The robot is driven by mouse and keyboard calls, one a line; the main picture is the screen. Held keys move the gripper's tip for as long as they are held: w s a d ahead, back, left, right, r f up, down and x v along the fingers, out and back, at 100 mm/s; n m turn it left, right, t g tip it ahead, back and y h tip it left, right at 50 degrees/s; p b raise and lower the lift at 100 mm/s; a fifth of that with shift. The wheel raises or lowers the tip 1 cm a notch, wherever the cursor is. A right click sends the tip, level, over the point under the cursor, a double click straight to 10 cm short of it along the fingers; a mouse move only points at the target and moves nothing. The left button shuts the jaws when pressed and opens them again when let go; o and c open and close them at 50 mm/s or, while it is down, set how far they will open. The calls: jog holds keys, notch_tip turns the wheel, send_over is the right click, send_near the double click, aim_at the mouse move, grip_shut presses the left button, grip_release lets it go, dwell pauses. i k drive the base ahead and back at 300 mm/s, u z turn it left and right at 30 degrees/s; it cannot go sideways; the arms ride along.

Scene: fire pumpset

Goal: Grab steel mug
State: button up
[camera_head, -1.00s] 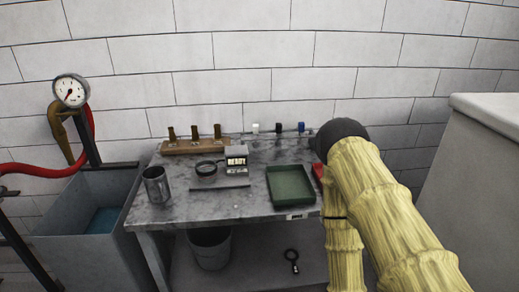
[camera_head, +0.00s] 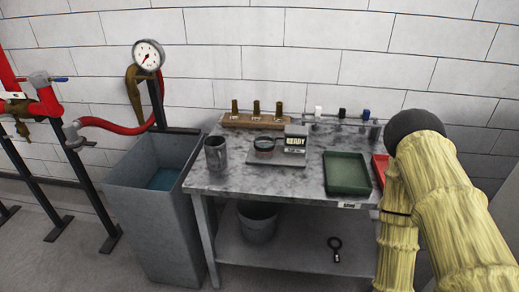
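The steel mug (camera_head: 216,154) is a grey metal cup standing upright near the left end of the grey table (camera_head: 230,182). Its handle appears on its right side. My arm, in a yellow ribbed cover with a dark rounded joint, fills the right side of the view. It is well to the right of the mug and apart from it. My gripper does not show in the view.
A scale with a READY display (camera_head: 294,146) and a dark round dish (camera_head: 264,145) are right of the mug. Behind is a wooden rack (camera_head: 256,121); right, a green tray (camera_head: 346,173). A tall grey tank (camera_head: 150,220) adjoins the table's left end. A bucket (camera_head: 257,225) sits below.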

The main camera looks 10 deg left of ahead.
aim_at(215, 148)
jog(key=z, duration=2.7)
jog(key=k, duration=1.85)
jog(key=u, duration=2.15)
jog(key=i, duration=0.5)
jog(key=z, duration=0.05)
